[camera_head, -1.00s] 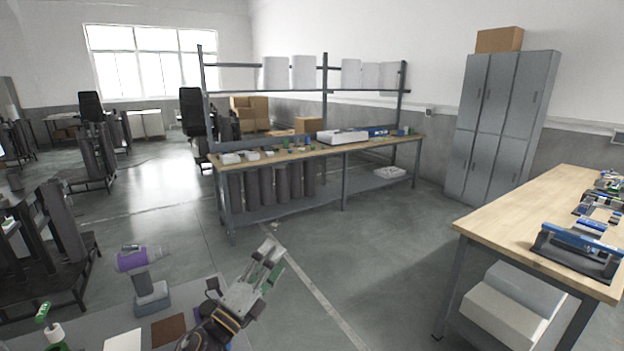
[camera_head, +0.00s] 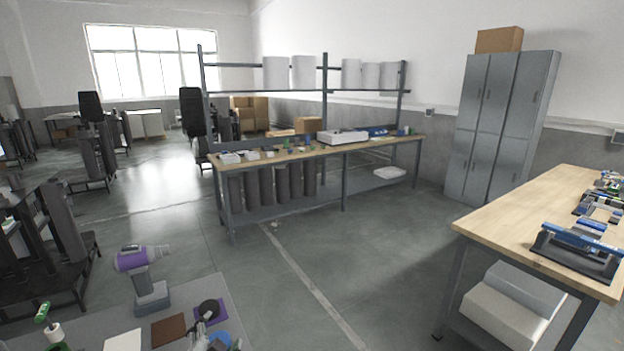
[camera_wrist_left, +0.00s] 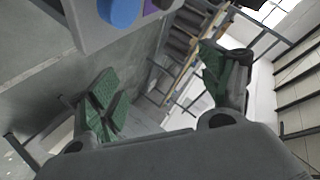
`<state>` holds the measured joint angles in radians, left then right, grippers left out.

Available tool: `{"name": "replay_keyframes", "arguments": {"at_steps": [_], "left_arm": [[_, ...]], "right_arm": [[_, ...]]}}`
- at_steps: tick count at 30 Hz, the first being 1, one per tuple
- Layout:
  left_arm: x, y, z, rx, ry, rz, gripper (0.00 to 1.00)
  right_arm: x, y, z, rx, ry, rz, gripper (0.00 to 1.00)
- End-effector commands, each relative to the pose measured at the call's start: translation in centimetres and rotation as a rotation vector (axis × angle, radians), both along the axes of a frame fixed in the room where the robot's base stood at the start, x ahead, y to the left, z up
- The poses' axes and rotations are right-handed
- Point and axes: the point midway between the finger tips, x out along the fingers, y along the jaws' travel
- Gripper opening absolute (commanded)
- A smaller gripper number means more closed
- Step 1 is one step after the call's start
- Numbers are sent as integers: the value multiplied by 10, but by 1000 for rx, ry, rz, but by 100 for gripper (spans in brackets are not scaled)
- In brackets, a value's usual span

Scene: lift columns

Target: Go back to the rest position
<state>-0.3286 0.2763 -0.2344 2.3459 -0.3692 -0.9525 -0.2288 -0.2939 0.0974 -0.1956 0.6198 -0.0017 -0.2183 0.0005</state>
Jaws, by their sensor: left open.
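My left gripper (camera_wrist_left: 158,88) shows in the left wrist view, with its two green-padded fingers spread wide apart and nothing between them. In the head view only a small grey piece at the bottom edge may be part of it. The grey work surface shows at the lower left of the head view (camera_head: 85,328) and along the top of the left wrist view. The gripper appears clear of it. My right gripper is in neither view.
A wooden bench (camera_head: 520,220) stands right. The middle floor is open.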

Motion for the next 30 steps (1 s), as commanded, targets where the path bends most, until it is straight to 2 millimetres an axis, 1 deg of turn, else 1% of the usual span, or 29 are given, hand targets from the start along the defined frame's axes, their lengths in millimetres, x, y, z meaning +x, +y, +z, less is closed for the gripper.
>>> {"name": "replay_keyframes", "arguments": {"at_steps": [1,6,9,13,16,21,30], "left_arm": [[-11,3,-12,-43,53,29,80],[-50,7,-49,-176,235,124,80],[-75,8,-68,-249,343,178,80],[-108,6,-88,-329,470,241,80],[-128,4,-97,-372,544,275,80],[-153,0,-108,-424,638,318,80],[-189,-6,-118,-488,766,376,80]], "right_arm": [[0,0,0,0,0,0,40],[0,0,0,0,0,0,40],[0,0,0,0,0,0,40],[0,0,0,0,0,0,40],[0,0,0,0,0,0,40],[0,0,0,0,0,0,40],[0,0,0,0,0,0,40]]}}
